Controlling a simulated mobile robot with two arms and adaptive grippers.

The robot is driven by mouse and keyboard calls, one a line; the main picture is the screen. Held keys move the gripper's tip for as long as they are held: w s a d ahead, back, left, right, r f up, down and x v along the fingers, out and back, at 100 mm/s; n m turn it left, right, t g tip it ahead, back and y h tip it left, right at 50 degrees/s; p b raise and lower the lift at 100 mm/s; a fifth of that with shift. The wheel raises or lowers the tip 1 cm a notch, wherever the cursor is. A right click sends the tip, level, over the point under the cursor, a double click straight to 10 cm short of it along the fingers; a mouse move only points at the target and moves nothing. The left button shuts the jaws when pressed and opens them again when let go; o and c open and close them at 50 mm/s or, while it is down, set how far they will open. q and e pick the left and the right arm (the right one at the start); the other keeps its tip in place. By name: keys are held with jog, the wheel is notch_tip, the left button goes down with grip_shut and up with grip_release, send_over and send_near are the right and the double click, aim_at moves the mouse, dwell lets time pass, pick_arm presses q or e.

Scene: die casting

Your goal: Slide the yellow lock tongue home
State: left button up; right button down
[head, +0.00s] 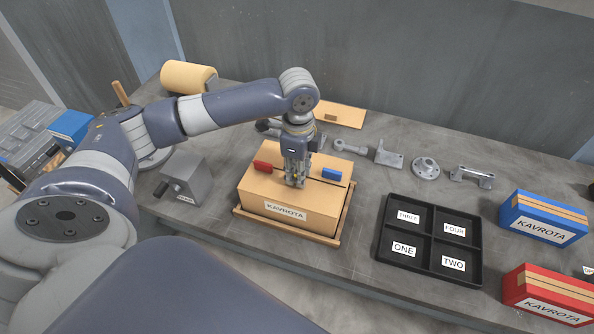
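A tan box (290,212) labelled KAVROTA sits in a shallow wooden tray (335,240) near the middle of the bench. A red block (262,167) and a blue block (331,174) are on its top, left and right of the middle. My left gripper (296,182) points down at the top of the box, between the two blocks. Its fingers look close together, but I cannot tell whether they are shut or hold anything. The yellow lock tongue is not clearly visible; the gripper covers the middle of the top. My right gripper is not in view.
A black tray (429,242) with compartments labelled ONE to FOUR stands to the right. Blue (544,216) and red (548,292) KAVROTA boxes stand beyond it. Several grey metal parts lie behind. A grey block with a handle (186,180) stands left of the tan box.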

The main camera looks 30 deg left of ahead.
pick_arm(q)
jog(key=shift+r, duration=0.1)
notch_tip(320, 180, up, 12)
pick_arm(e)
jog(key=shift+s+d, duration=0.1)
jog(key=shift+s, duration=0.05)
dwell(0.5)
pick_arm(q)
jog(key=shift+f, duration=0.2)
